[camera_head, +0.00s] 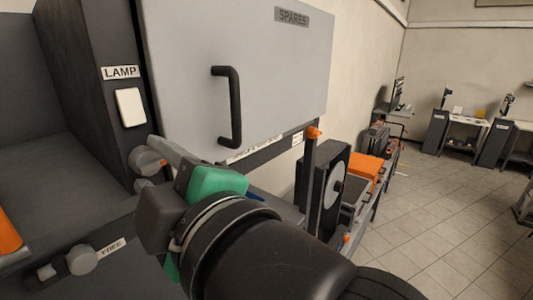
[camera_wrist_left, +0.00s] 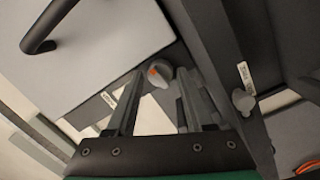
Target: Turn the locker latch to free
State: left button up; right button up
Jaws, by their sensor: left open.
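The locker door (camera_head: 235,50), marked SPARES, is pale grey and shut, with a black bar handle (camera_head: 229,107). A round grey latch knob with an orange mark (camera_wrist_left: 159,73) sits at the door's lower corner, next to a small label (camera_wrist_left: 108,98). The knob also shows in the head view (camera_head: 143,159), partly covered by my gripper. My left gripper (camera_wrist_left: 160,88) is open, its two fingers pointing at the knob, one on each side in the left wrist view. I cannot tell whether they touch it. My right gripper is not in view.
A white LAMP switch (camera_head: 130,107) is on the dark post to the left. A second grey knob (camera_head: 82,259) below has a FREE label (camera_head: 111,248). A dark unit with a pale disc (camera_head: 334,187) and an orange item (camera_head: 366,166) stand to the right.

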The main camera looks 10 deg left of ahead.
pick_arm(q)
jog(key=shift+a, duration=0.1)
grip_shut()
jog(key=shift+n, duration=0.6)
dwell(0.5)
jog(key=shift+n+p, duration=0.6)
jog(key=shift+n, duration=0.4)
jog(key=shift+w+f+n+y+p, duration=0.1)
jog(key=shift+n+y+p, duration=0.3)
jog(key=shift+n, duration=1.5)
grip_release()
